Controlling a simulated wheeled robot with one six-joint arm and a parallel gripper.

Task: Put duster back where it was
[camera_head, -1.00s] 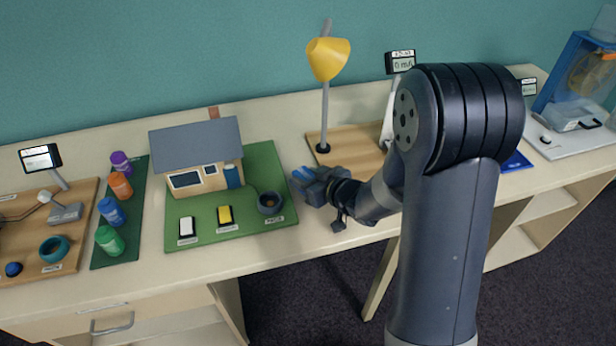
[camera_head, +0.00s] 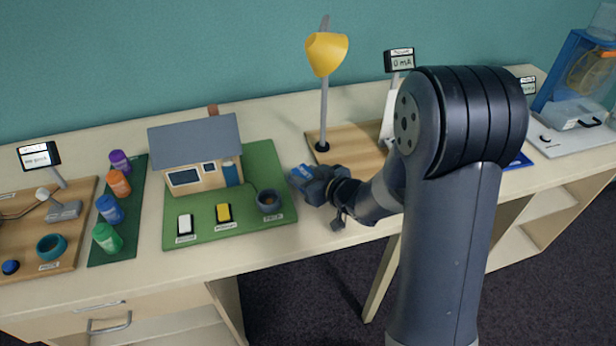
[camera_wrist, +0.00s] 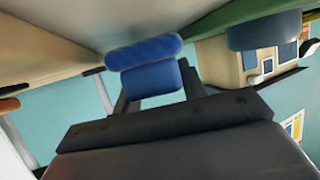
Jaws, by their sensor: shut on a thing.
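A blue block-like thing (camera_head: 301,172), which I take to be the duster, is in my gripper (camera_head: 313,180). In the wrist view the blue duster (camera_wrist: 145,65) has a rounded upper part and a lower block between the two dark fingers (camera_wrist: 150,100). My gripper is shut on it just right of the green board (camera_head: 264,160), near the dark round pot (camera_head: 269,203). I cannot tell whether the duster touches the table. In the wrist view the pot (camera_wrist: 262,32) is to the right and the scene looks upside down.
The green board bears a model house (camera_head: 197,160), a white block (camera_head: 185,225) and a yellow block (camera_head: 223,213). A yellow lamp (camera_head: 326,53) stands on a wooden board (camera_head: 355,145) behind my gripper. Several coloured bottles (camera_head: 107,238) stand at left. The table front (camera_head: 240,258) is bare.

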